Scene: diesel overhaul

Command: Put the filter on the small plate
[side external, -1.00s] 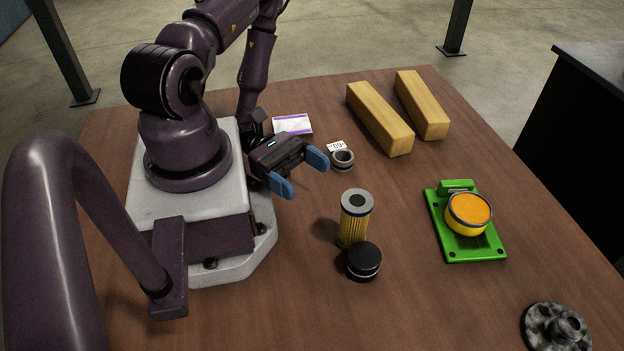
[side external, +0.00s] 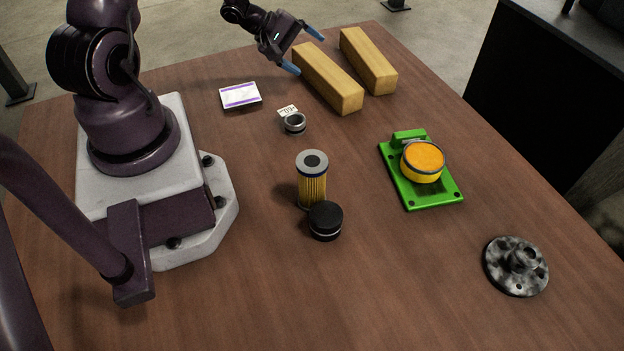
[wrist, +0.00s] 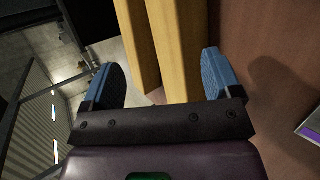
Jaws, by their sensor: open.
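The filter (side external: 312,187), a yellow pleated cylinder with a grey ring top, stands upright mid-table in the side view. A black round cap (side external: 325,221) stands close in front of it. A small green plate (side external: 437,198) lies to the right and bears a round orange-topped yellow part (side external: 423,162). Neither filter nor plate shows in the wrist view.
Two long wooden blocks (side external: 328,79) (side external: 367,61) lie at the back. A grey ring (side external: 294,123), a small label (side external: 287,111) and a white-purple card (side external: 240,95) lie left of them. A mottled flange (side external: 516,266) lies front right. The front middle is clear.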

